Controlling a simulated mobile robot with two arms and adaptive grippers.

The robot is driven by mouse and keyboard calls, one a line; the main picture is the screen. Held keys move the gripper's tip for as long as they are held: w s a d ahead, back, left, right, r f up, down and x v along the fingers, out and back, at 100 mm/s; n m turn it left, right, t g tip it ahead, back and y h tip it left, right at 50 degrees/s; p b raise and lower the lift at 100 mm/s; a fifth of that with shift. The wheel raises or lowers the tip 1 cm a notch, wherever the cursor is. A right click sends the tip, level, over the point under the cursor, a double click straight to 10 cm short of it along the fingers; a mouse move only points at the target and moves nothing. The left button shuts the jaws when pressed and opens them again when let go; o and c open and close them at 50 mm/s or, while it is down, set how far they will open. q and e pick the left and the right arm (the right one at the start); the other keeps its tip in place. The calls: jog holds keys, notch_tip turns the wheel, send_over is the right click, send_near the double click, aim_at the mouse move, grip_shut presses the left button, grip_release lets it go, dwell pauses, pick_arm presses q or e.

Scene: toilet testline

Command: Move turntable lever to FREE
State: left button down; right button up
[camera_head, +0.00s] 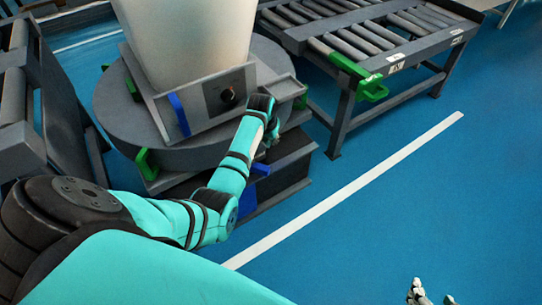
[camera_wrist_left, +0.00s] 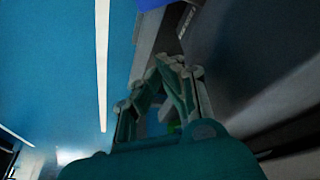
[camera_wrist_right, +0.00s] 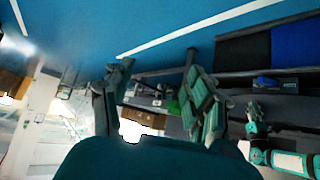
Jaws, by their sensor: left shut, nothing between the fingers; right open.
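The grey round turntable (camera_head: 115,105) stands at upper centre in the head view. A blue piece (camera_head: 178,115) stands on the plate on its left side. Another blue piece (camera_head: 262,168) shows low on the dark base beside my left arm. I cannot tell which is the lever, and no FREE mark is readable. My left gripper (camera_head: 271,141) is at the turntable's right front edge, partly hidden by its wrist. In the left wrist view its fingers (camera_wrist_left: 170,70) are shut and empty beside a dark grey surface. My right gripper (camera_wrist_right: 160,85) is open and empty, low right in the head view (camera_head: 432,292).
Green brackets (camera_head: 147,163) sit around the rim. A roller conveyor (camera_head: 375,35) with a green end piece stands at upper right. Blue floor (camera_head: 420,200) is clear at right.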

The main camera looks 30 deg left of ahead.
aim_at(257, 168)
jog(key=w+a+r+t+y+b, duration=0.2)
jog(key=w+a+r+t+b, duration=0.15)
jog(key=w+r+t, duration=0.6)
pick_arm(q)
jog(key=b+x, duration=0.1)
jog(key=x, duration=0.7)
jog(key=shift+b+x, duration=0.9)
jog(key=shift+x, duration=0.3)
jog(key=s, duration=0.3)
jog(key=shift+s+d+r, duration=0.1)
jog(key=shift+d, duration=0.25)
jog(key=shift+s+d, duration=0.1)
jog(key=shift+s, duration=0.35)
pick_arm(e)
jog(key=s+r+t+y, duration=0.2)
jog(key=s+r+t, duration=0.3)
jog(key=r, duration=0.7)
jog(key=shift+a+n+t+y, duration=0.35)
jog(key=shift+a+n+y, duration=0.05)
jog(key=shift+a, duration=0.05)
pick_arm(q)
jog(key=shift+p, duration=0.3)
